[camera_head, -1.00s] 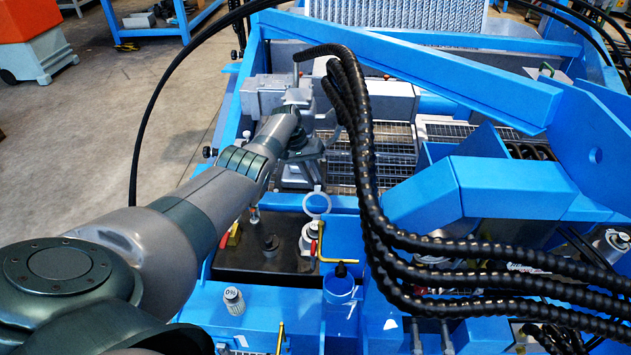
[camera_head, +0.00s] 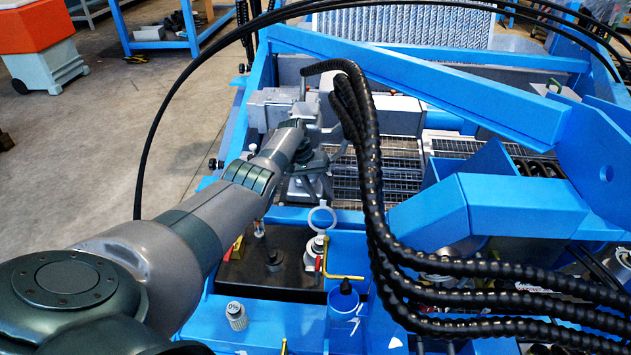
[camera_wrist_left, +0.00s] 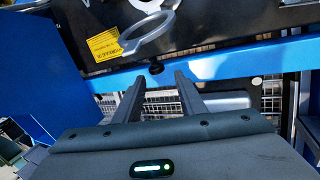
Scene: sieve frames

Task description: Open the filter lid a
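A light grey ring (camera_head: 322,217) stands above a white cylindrical fitting (camera_head: 316,246) on the dark tank top in the head view. I cannot tell for sure whether this is filter lid a. My left gripper (camera_wrist_left: 160,79) has its two fingers apart with nothing between them. The ring is just beyond and above the fingertips in the wrist view. In the head view the left gripper is small and partly hidden by its own wrist. My right gripper is not shown.
Thick black hoses (camera_head: 372,190) hang just right of the ring. A blue frame bar (camera_wrist_left: 220,64) crosses beyond the fingers. A grey-white cap (camera_head: 236,316) sits at the front.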

